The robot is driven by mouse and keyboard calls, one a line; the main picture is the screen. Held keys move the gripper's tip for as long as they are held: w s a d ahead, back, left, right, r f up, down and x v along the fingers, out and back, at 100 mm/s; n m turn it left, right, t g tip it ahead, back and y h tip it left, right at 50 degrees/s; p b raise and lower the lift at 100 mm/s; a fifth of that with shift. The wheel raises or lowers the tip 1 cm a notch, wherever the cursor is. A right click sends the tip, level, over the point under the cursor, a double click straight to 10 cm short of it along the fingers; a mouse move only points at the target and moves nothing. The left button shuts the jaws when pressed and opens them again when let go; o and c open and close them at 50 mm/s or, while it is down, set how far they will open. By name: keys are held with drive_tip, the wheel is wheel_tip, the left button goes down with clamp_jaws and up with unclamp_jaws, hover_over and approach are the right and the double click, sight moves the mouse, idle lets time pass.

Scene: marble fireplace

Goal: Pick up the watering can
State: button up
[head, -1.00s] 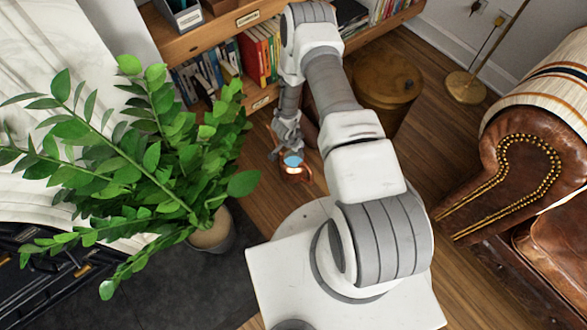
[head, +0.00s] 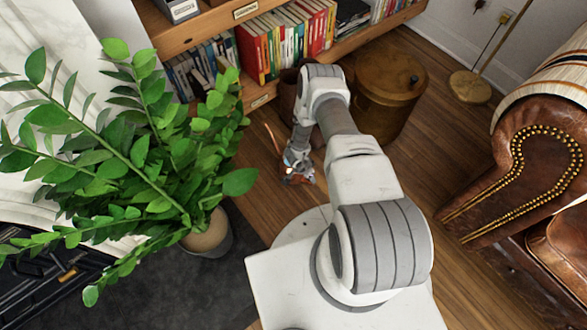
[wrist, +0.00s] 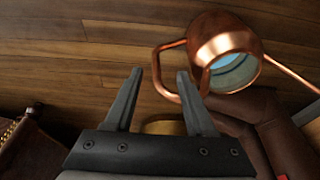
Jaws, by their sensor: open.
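The copper watering can (head: 301,180) is on the wooden floor in front of the bookshelf, partly hidden by my gripper (head: 296,161) in the head view. In the wrist view the can (wrist: 212,48) is at the upper right, with its pale blue inside showing. Its handle loop (wrist: 160,62) points left and its thin spout goes off to the right. My gripper (wrist: 160,76) is open and empty. The outer part of the handle appears between the two fingertips, and the right finger overlaps the loop. I cannot tell whether they touch.
A leafy plant in a pot (head: 212,237) stands to the left. A bookshelf (head: 203,39) is behind the can, with a brass drum table (head: 388,91) at its right. A brown leather sofa (head: 520,170) is at the right.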

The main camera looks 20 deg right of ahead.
drive_tip(key=b+x, duration=0.1)
drive_tip(key=x, duration=0.1)
drive_tip(key=b+x, duration=0.2)
drive_tip(key=x, duration=0.1)
drive_tip(key=shift+s+d+f, duration=0.15)
drive_tip(key=shift+s+d, duration=0.05)
clamp_jaws()
drive_tip(key=shift+w+r, duration=0.2)
idle(1.0)
